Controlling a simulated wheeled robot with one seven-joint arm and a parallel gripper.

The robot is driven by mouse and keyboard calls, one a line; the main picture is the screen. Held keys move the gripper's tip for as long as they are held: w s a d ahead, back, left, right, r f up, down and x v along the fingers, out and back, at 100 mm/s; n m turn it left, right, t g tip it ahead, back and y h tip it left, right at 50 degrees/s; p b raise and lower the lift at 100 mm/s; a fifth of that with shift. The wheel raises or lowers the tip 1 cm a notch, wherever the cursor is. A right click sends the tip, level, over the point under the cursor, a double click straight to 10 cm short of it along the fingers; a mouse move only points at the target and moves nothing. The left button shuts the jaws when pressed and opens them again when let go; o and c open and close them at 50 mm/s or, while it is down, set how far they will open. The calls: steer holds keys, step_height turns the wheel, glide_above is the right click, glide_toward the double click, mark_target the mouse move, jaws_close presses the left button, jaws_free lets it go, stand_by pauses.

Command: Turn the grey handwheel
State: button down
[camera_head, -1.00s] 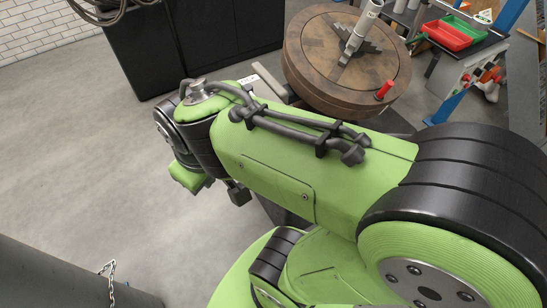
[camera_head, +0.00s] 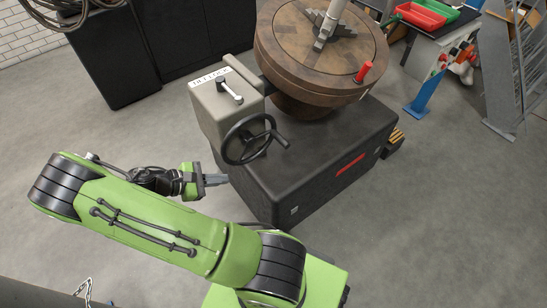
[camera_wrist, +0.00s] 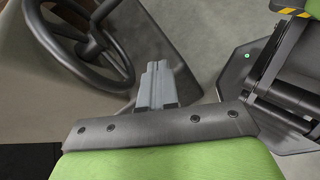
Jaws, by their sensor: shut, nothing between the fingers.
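The handwheel (camera_head: 247,137) is dark grey, with spokes and a crank handle sticking out to the right. It is mounted on the front of a grey box (camera_head: 208,117) beside the round brown table. In the wrist view the handwheel (camera_wrist: 95,44) is at the upper left, partly cut off by the frame. My gripper (camera_head: 224,179) is below and slightly left of the handwheel, apart from it. Its grey fingers (camera_wrist: 157,68) are together and hold nothing.
The round brown table (camera_head: 283,43) bears a metal fixture and a red peg (camera_head: 363,71). It stands on a black base (camera_head: 330,135), close to the right of my gripper. Black cabinets (camera_head: 160,45) stand behind. The floor on the left is clear.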

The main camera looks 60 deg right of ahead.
steer(key=s+d+f+n+g+h+b, duration=0.1)
steer(key=s+d+f+n+h+b, duration=0.15)
steer(key=d+f+n+h, duration=0.45)
steer(key=r+x, duration=0.2)
steer(key=x, duration=1)
steer(key=shift+s+r+m, duration=0.3)
steer(key=shift+m, duration=0.1)
steer(key=shift+h, duration=0.3)
steer(key=shift+s+d+r+g+h+b, duration=0.15)
steer(key=shift+r+g+h+b, duration=0.15)
steer(key=shift+r+h+b, duration=0.3)
